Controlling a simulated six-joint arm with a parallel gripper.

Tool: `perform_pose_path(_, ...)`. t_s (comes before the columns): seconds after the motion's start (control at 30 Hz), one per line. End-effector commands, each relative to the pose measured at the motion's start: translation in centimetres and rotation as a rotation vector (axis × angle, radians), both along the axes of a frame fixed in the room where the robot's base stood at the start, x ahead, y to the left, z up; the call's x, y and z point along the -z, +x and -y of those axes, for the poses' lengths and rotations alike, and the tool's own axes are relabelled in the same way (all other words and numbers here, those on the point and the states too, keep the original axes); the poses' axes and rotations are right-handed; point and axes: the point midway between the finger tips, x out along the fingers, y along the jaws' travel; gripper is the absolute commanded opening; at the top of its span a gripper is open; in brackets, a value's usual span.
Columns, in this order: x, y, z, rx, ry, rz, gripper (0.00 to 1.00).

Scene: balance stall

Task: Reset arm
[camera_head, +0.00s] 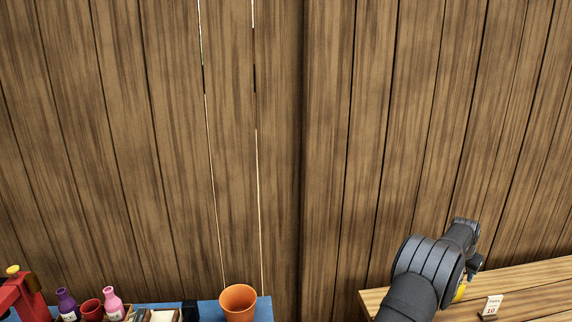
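My arm shows at the lower right as dark grey rounded links in front of the wooden wall. It stands over the left part of a light wooden table. My gripper is not visible; the arm's links hide whatever is at its far end. A small patch of yellow shows at the arm's right edge, too small to make out.
A blue surface (264,308) at lower left bears an orange pot (238,302), a purple bottle (67,304), a pink bottle (113,304), a red cup (92,310) and a red frame (24,296). A tag (493,304) stands on the wooden table (540,275). Plank walls (290,130) fill the back.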

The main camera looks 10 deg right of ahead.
Motion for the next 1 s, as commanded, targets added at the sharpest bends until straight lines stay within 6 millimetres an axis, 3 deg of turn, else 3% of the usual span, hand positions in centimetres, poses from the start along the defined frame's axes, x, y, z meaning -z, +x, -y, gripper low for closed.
perform_pose_path(0.07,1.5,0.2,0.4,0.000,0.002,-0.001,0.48)
perform_pose_path(0.1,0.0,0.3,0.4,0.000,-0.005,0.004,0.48)
perform_pose_path(0.27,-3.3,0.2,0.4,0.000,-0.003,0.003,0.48)
perform_pose_path(0.9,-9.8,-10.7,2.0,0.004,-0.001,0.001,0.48)
perform_pose_path(1.0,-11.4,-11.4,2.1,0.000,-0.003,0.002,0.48)
